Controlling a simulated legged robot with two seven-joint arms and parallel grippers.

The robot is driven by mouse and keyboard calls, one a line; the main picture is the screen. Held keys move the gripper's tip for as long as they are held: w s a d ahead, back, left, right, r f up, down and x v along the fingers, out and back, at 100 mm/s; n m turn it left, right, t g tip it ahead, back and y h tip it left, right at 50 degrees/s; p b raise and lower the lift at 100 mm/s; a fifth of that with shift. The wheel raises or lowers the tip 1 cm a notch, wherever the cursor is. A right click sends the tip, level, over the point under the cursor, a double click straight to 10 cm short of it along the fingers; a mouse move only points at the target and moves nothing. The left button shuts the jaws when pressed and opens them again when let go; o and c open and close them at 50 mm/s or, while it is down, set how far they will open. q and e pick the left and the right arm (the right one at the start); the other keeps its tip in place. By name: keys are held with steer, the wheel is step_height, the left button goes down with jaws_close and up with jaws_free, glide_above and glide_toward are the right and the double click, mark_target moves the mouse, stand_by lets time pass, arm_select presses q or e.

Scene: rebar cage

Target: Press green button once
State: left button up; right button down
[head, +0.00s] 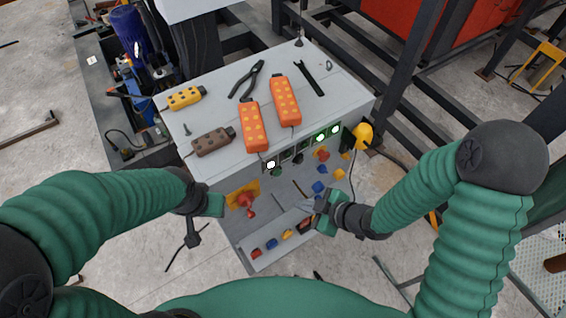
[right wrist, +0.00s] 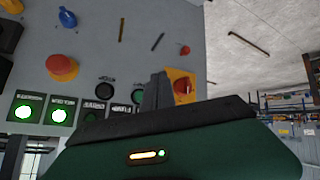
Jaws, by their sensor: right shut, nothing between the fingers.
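The control box's front panel (head: 222,190) faces me and also shows upside down in the right wrist view. A dark green round button (head: 276,172) sits just below the white-lit indicator. In the right wrist view the green button (right wrist: 138,96) is beside my finger, partly hidden by it. My right gripper (head: 308,204) is shut and empty, in front of the lower panel, below and right of the button. Its grey fingers (right wrist: 157,92) point toward the panel; contact cannot be told. My left gripper (head: 211,205) is left of the panel; its jaws are unclear.
A black button (head: 298,158) is beside the green one. Two green lamps (head: 328,134) are lit. Orange pendants (head: 254,127) (head: 286,101) and pliers (head: 246,80) lie on top. A lower ledge (head: 268,261) carries small coloured knobs.

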mark_target(278, 174)
arm_select(q)
steer(key=shift+s+d+r, duration=0.3)
steer(key=shift+d+r, duration=0.05)
steer(key=shift+d, duration=0.15)
arm_select(e)
steer(key=w+a, duration=0.4)
steer(key=w, duration=0.3)
steer(key=shift+a, duration=0.3)
arm_select(q)
steer(key=shift+a, duration=0.35)
arm_select(e)
steer(key=shift+s+a, duration=0.1)
steer(key=shift+a, duration=0.2)
arm_select(q)
steer(key=shift+d, duration=0.2)
arm_select(e)
steer(key=shift+d, duration=0.2)
arm_select(q)
steer(key=shift+a, duration=0.1)
arm_select(e)
steer(key=shift+a, duration=0.1)
arm_select(q)
steer(key=shift+p, duration=0.35)
arm_select(e)
steer(key=shift+w+a+r, duration=0.1)
steer(key=shift+w+a, duration=0.1)
steer(key=shift+w, duration=0.1)
